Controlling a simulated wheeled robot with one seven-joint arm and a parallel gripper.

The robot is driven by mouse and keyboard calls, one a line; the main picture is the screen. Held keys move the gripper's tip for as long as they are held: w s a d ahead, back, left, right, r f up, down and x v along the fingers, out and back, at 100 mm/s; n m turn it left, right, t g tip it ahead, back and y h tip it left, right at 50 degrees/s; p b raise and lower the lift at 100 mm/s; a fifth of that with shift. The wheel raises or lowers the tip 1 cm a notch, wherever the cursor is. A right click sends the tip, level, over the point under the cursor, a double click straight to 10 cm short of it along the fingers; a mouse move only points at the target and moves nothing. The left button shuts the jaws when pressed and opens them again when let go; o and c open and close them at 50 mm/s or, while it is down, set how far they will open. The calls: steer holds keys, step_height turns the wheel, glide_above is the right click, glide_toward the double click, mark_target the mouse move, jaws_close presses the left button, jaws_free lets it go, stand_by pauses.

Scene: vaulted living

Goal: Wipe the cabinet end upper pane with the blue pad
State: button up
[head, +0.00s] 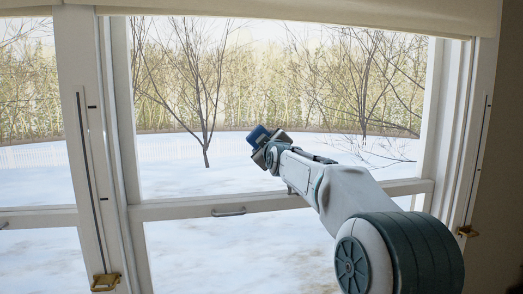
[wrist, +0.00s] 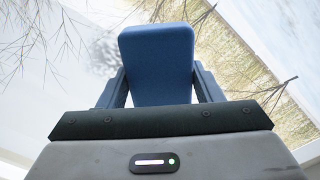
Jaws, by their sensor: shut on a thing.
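My gripper (head: 268,146) is shut on the blue pad (head: 259,135), in front of the window's large upper pane (head: 250,90) in the head view. In the wrist view the blue pad (wrist: 157,65) stands upright between the two fingers of my gripper (wrist: 157,88), its broad face toward the camera. The upper pane is clear glass with snow and bare trees showing through it. A small pale grey blotchy patch (wrist: 103,54) shows left of the pad in the wrist view. I cannot tell whether the pad touches the glass.
A white rail with a metal handle (head: 229,212) crosses below the upper pane. White posts with brass latches (head: 105,282) frame it on both sides. Another window section (head: 30,110) is at left. A roller blind (head: 300,10) hangs along the top. A dark wall is at right.

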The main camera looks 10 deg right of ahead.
steer(key=shift+d+f+b, duration=0.15)
steer(key=shift+d+b, duration=0.6)
steer(key=shift+b, duration=0.05)
steer(key=shift+d+r+b, duration=0.2)
steer(key=shift+d+b, duration=0.45)
steer(key=shift+d, duration=0.6)
steer(key=shift+d+f+b, duration=0.1)
steer(key=shift+d+b, duration=1)
steer(key=shift+d, duration=0.95)
